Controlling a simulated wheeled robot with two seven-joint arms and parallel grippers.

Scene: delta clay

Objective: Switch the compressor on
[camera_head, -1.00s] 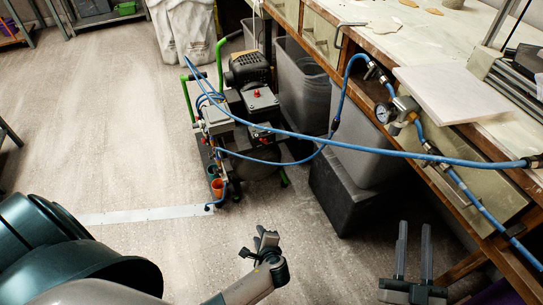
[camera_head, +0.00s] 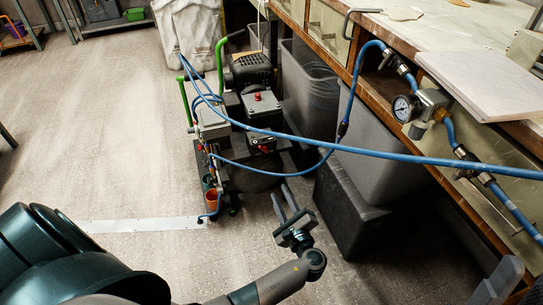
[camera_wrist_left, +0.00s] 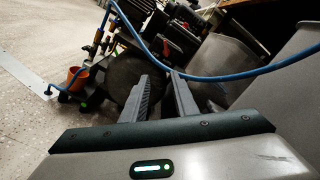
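The compressor (camera_head: 254,172) stands on the floor left of the workbench, with a black motor, a dark tank, green handles and blue hoses. A red knob (camera_head: 258,97) sits on its top box and another red part (camera_head: 265,150) is lower at its front. My left gripper (camera_head: 280,190) is open and empty, in front of and below the compressor, apart from it in the head view. In the left wrist view, its fingers (camera_wrist_left: 160,77) point at the dark tank (camera_wrist_left: 128,72). My right gripper (camera_head: 498,284) shows only partly at the lower right edge; its opening is hidden.
A blue hose (camera_head: 390,157) crosses in front of the compressor towards the bench. A black box (camera_head: 340,210) and grey bins (camera_head: 365,150) stand under the workbench (camera_head: 440,30), right of my left gripper. A pressure gauge (camera_head: 404,108) hangs at the bench edge.

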